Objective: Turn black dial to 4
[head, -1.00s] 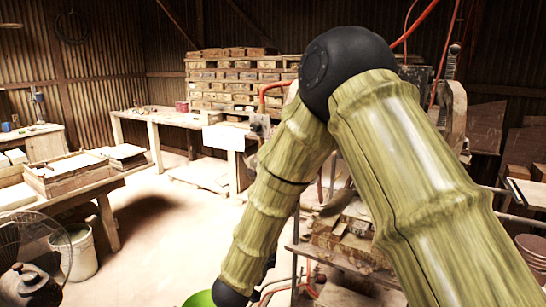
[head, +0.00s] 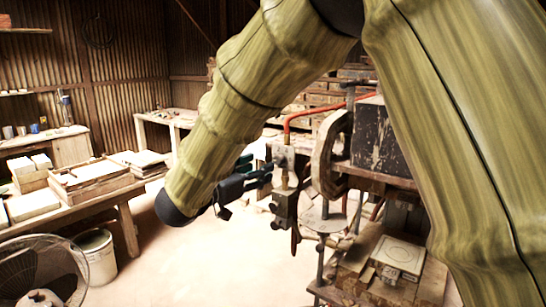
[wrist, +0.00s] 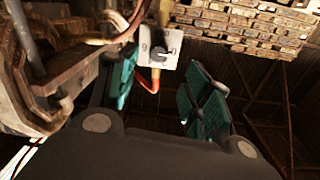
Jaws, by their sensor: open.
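The black dial (wrist: 160,53) sits on a light metal plate (wrist: 170,42) in the wrist view, just beyond and between my fingertips. My gripper (head: 262,172) has dark fingers with teal pads and points at the plate from the left. In the wrist view my gripper (wrist: 162,88) is open and empty, with the fingers apart and the dial beyond them.
The press's round wheel (head: 330,155) and dark box (head: 382,138) stand right of the plate. A red hose (head: 310,112) arches above it. A small metal box (head: 284,205) hangs below. A table with trays (head: 95,172) stands left, with open floor between.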

